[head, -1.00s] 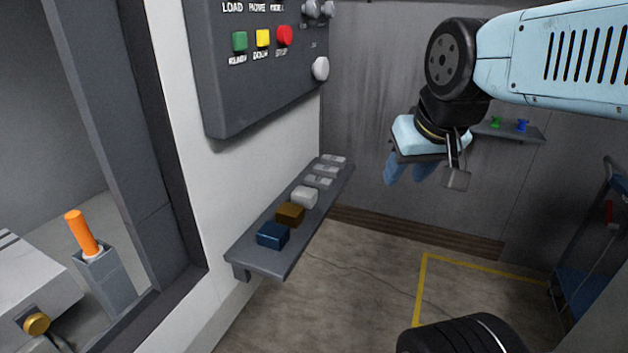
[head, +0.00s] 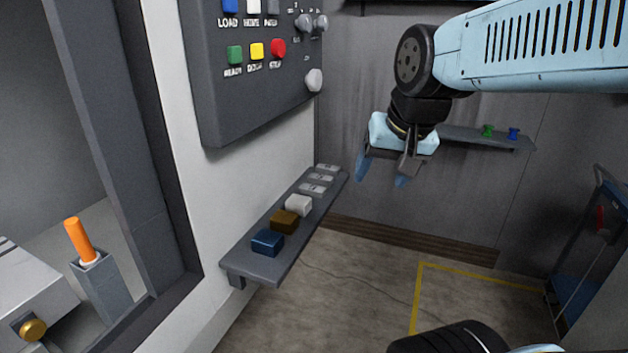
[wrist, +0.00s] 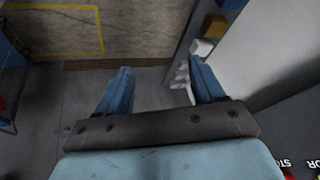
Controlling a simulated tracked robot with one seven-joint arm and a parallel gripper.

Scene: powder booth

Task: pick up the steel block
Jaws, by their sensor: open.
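A pale grey block (head: 298,205), which looks like the steel block, sits on the narrow grey wall shelf (head: 262,268). It is the farthest of three blocks in a row. In the wrist view this pale block (wrist: 201,48) shows at upper right, just beyond the right fingertip. My gripper (head: 381,175) is open and empty, in the air to the right of the shelf's far end and above its level. Its two blue fingers (wrist: 160,67) are spread wide in the wrist view, apart from the block.
A brown block (head: 285,222) and a dark blue block (head: 267,242) sit nearer on the shelf. Flat pale plates (head: 312,188) lie at its far end. A button panel (head: 250,110) juts out above. A back shelf (head: 480,138) holds small green and blue items.

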